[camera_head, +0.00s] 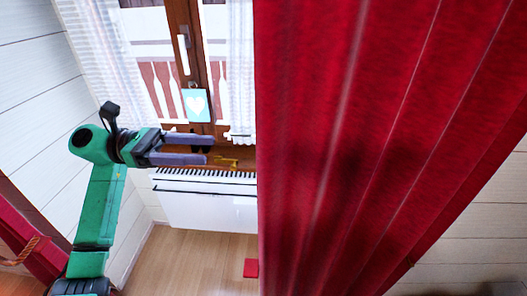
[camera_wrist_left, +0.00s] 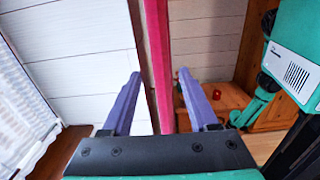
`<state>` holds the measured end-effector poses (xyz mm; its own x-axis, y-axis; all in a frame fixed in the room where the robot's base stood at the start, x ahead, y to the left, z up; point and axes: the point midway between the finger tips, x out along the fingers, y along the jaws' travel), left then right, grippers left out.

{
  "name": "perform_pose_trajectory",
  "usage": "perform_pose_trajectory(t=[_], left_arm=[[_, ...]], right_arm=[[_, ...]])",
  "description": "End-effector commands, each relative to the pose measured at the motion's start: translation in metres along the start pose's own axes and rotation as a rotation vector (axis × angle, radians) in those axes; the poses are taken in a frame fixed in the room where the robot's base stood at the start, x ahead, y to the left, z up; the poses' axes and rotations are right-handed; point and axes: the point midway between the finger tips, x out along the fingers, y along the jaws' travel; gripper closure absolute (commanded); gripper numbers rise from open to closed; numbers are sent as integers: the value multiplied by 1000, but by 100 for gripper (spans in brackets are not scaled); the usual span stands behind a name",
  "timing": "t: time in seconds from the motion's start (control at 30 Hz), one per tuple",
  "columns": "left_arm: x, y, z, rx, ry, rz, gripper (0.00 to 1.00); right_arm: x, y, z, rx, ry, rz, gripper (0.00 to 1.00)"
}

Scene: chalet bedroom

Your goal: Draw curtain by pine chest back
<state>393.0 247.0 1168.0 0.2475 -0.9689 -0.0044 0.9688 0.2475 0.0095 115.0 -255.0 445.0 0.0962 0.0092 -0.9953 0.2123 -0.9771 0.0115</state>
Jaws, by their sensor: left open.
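A red curtain (camera_head: 380,130) hangs in folds and fills the right half of the head view, hiding what is behind it. In the left wrist view the curtain (camera_wrist_left: 159,50) is a narrow strip seen almost edge-on. My left gripper (camera_head: 208,150) is open, its fingers pointing right toward the curtain's left edge. In the left wrist view the strip runs between the two fingers of the gripper (camera_wrist_left: 158,75); I cannot tell how deep it lies between them. The pine chest (camera_wrist_left: 232,103) stands to the right in that view. My right gripper cannot be made out.
A window with a brown frame (camera_head: 186,60), lace curtains (camera_head: 98,40) and a heart card (camera_head: 197,105) is behind the gripper. A white radiator (camera_head: 208,205) stands below. Another red curtain (camera_head: 25,240) with a rope is at lower left. A small red object (camera_wrist_left: 217,94) sits on the chest.

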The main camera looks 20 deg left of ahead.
Motion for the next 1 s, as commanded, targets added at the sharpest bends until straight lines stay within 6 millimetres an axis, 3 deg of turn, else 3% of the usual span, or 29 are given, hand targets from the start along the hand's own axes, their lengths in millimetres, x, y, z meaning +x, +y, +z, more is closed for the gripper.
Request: perform_pose_trajectory(t=[0.1,0.4,0.53,0.77,0.8,0.93,0.97,1.0], left_arm=[[32,-1,9,-4,-6,-4,40],[105,0,7,-9,-8,-2,40],[119,0,4,-7,-7,-1,40],[121,1,1,-7,-5,1,40],[121,1,1,-7,-5,0,44],[121,1,1,-8,-5,0,94],[121,1,1,-8,-5,1,100],[121,1,1,-8,-5,1,100]], right_arm=[[-23,4,2,-2,-6,4,50],[-56,7,-2,-3,-6,9,50],[-60,7,-2,-3,-6,9,50],[-58,7,-2,-2,-6,9,50],[-58,7,-2,-2,-5,8,50],[-58,5,-3,0,-4,5,50],[-58,4,-3,0,-4,5,50],[-58,3,-3,0,-4,4,50]])
